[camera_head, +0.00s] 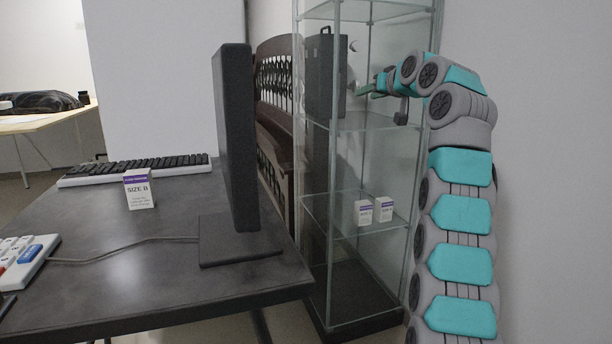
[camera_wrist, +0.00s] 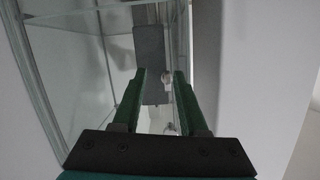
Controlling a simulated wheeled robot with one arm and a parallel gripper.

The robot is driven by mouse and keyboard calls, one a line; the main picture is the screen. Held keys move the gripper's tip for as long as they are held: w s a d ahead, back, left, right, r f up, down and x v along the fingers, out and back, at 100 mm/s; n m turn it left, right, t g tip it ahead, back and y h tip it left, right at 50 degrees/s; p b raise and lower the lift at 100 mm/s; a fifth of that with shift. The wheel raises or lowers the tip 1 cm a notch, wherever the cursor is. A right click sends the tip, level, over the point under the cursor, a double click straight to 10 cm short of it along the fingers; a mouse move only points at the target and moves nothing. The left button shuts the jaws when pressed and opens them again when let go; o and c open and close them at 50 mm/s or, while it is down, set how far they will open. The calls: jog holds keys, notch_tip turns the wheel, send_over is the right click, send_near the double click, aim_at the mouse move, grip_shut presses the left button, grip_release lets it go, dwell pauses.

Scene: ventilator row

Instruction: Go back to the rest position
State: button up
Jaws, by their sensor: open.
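My arm stands in the right part of the head view, raised and bent over to the left at the top. My gripper (camera_head: 378,87) points left beside the upper part of the glass cabinet (camera_head: 328,250). In the wrist view my gripper (camera_wrist: 158,78) shows two green fingers spread apart, with nothing held between them. Glass panes and a dark upright panel lie beyond the fingers. A small pale object (camera_wrist: 167,80) shows past the right fingertip; I cannot tell what it is.
A dark desk (camera_head: 150,265) carries a monitor (camera_head: 235,140), a keyboard (camera_head: 135,168), a box marked SIZE B (camera_head: 139,189) and a power strip (camera_head: 28,262). Two small boxes (camera_head: 364,212) (camera_head: 383,208) stand on a cabinet shelf. A dark bench (camera_head: 275,120) stands behind. A white wall is at right.

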jog(key=s+a+f+m+g+h+p, duration=0.1)
jog(key=s+a+f+g, duration=0.25)
jog(key=s+f, duration=0.7)
jog(key=s+a+f+m+g+h+p, duration=0.15)
jog(key=s+f+g, duration=0.5)
jog(key=s, duration=0.65)
jog(key=s+d+f+g, duration=0.1)
jog(key=s+f+g, duration=0.1)
jog(key=s+f, duration=0.5)
jog(key=s+f+g+h+p, duration=0.1)
jog(key=s+f, duration=0.7)
jog(key=s, duration=1.1)
jog(key=s+d+f+g+h, duration=0.1)
jog(key=s+f+g, duration=0.2)
jog(key=s+f, duration=0.4)
jog(key=s+n, duration=0.1)
jog(key=s, duration=0.6)
jog(key=shift+d+f+p, duration=0.2)
jog(key=shift+d+p, duration=0.1)
jog(key=shift+p, duration=0.05)
jog(key=shift+s, duration=0.1)
